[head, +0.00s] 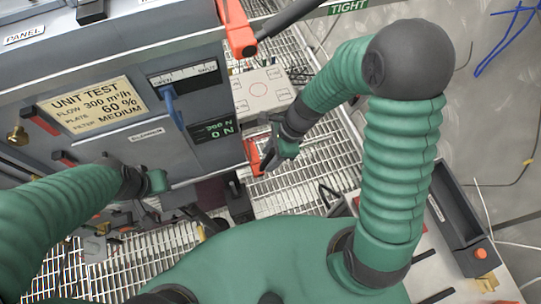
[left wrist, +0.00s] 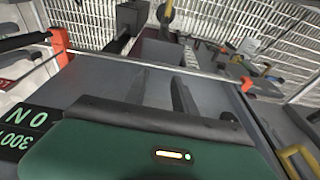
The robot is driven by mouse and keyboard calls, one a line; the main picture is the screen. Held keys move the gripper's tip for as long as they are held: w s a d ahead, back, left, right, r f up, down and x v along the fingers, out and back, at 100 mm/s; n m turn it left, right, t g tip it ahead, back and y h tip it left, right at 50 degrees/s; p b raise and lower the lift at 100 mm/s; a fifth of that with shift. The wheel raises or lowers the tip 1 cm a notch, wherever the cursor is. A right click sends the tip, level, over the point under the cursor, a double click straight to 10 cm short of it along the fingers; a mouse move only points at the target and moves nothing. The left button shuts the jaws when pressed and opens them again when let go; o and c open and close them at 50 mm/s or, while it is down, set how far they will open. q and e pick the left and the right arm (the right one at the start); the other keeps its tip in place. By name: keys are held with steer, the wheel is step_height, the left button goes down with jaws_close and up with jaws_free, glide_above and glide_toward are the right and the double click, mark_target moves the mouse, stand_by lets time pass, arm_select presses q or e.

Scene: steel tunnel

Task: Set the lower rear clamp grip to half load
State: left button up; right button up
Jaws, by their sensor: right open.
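The lower orange clamp (head: 253,157) is on the grey unit's right edge in the head view. Its grip is partly hidden by my right gripper (head: 275,155), which is open beside it; I cannot tell whether they touch. A dark display (head: 216,130) on the unit reads 300 N and 0 N in green; it also shows upside down in the left wrist view (left wrist: 22,130). An upper orange clamp (head: 236,28) has a black grip (head: 284,18). My left gripper (head: 157,182) is low in front of the unit; its fingers are not clear.
A label (head: 92,103) reads flow 300, plate 60 %, filter medium. A blue lever (head: 172,106) hangs from the open/shut slot. A white plate (head: 262,92) lies behind the unit. A dark box with an orange button (head: 462,220) stands at right. The floor is grating (head: 310,178).

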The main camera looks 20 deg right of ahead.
jaws_close()
steer(key=shift+w, duration=0.1)
stand_by(1.3)
